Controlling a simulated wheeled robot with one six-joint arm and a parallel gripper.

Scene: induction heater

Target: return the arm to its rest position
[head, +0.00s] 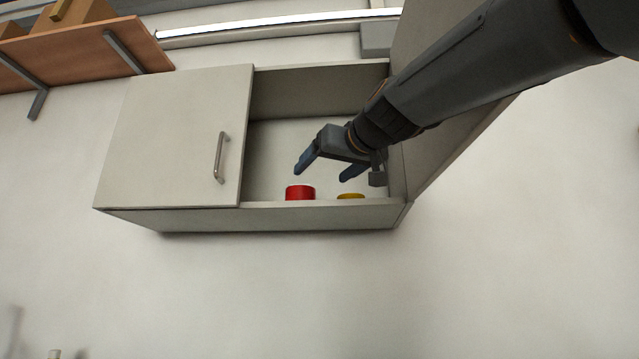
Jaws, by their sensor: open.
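My arm comes in from the upper right of the head view and reaches into the open right half of a wall cabinet (180,219). My gripper (322,170) is open, its two blue-grey fingers apart and pointing down-left, with nothing visible between them. A red cylindrical object (300,192) sits on the cabinet floor below the gripper, near the left finger. A yellow object (350,196) stands to its right, below the right finger; its lower part is hidden by the cabinet's front edge. The fingers appear apart from both.
The cabinet's left door (170,140) is shut and has a metal handle (221,157). The right door (452,130) stands open beside my arm, close to it. A wooden shelf (85,55) on brackets hangs at the upper left. The wall below the cabinet is clear.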

